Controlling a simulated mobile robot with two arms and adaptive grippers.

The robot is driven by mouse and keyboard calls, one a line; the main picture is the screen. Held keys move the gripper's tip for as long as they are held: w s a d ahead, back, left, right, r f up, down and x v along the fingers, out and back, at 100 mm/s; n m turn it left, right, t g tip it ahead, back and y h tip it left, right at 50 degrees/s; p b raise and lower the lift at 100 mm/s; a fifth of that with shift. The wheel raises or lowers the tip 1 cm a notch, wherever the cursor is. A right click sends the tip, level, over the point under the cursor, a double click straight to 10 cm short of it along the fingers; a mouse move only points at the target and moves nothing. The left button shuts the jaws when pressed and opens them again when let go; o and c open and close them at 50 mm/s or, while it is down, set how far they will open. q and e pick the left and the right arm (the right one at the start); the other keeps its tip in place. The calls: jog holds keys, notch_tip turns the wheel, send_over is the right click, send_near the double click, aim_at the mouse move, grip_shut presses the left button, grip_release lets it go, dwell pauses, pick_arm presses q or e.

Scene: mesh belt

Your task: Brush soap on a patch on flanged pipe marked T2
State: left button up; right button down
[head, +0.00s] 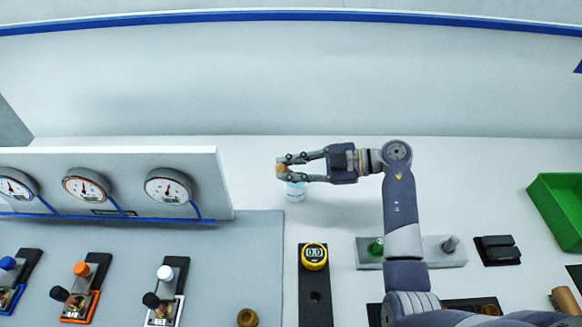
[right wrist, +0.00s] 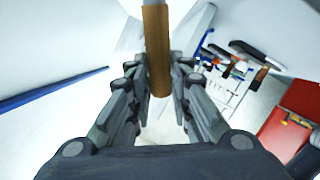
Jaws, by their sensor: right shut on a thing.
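My right gripper (head: 284,167) is shut on a brush, whose brown wooden handle (head: 281,169) shows at the fingertips. In the right wrist view, the brush handle (right wrist: 157,50) stands between the fingers of the gripper (right wrist: 158,72). A small white and light-blue pot (head: 295,191) is just below the fingertips in the head view; I cannot tell whether the brush's head is inside it. The bristles are hidden. I can read no T2 mark, and no flanged pipe is clear to me. My left gripper is not in view.
A panel with several round gauges (head: 84,187) stands at the left, with several valves in front. A yellow digital gauge (head: 314,256) sits on a black plate. A green bin (head: 560,208) is at the right. The table around the pot is clear.

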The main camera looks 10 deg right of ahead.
jog(key=shift+f+b, duration=0.3)
jog(key=shift+f, duration=0.4)
dwell(0.8)
notch_tip(320, 180, up, 7)
jog(key=p, duration=0.7)
jog(key=shift+p, duration=0.4)
dwell(0.4)
jog(key=shift+m+t+h, duration=0.3)
jog(key=shift+m+t, duration=0.4)
jog(key=shift+t, duration=0.2)
jog(key=s+d+f+b, duration=0.1)
jog(key=d+f+b, duration=0.1)
jog(key=s+d+f+b, duration=0.1)
jog(key=d+b, duration=0.1)
jog(key=shift+s+f, duration=0.2)
jog(key=shift+s, duration=0.15)
jog(key=s+d+f+m+t+h+b, duration=0.1)
jog(key=s+d+b, duration=0.3)
jog(key=s+b, duration=0.4)
jog(key=s+m+t, duration=0.1)
jog(key=s, duration=0.3)
jog(key=shift+d, duration=0.4)
